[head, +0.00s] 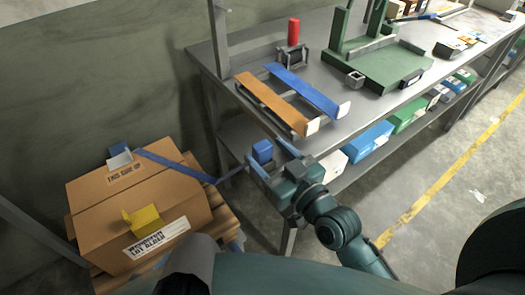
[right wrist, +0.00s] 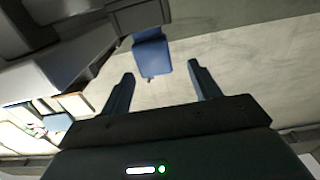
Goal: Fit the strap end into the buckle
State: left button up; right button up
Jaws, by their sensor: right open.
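A blue strap (head: 175,165) runs from the top of a cardboard box over its right edge and on towards my right gripper. A blue and white piece (head: 119,156), which may be the buckle, sits on the box at the strap's left end. My right gripper (head: 267,152) is open and empty. A blue block (head: 262,151) shows by its fingertips in the head view. In the right wrist view a blue piece (right wrist: 152,57) appears beyond the open fingers (right wrist: 162,82), apart from them. I cannot tell whether it joins the strap. My left gripper is not in view.
The cardboard box (head: 90,195) stands on a wooden pallet, with a yellow piece (head: 143,218) on it. A grey workbench (head: 340,130) holds an orange strip (head: 270,98), a blue strip (head: 305,88), a red cylinder (head: 293,31) and a green fixture (head: 375,66). Bins fill the lower shelf.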

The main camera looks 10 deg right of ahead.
aim_at(259, 144)
jog(key=x, duration=0.5)
jog(key=shift+w+d+f, duration=0.1)
jog(key=shift+d+f, duration=0.05)
jog(key=shift+f, duration=0.2)
jog(key=shift+c, duration=0.3)
jog(key=c, duration=1)
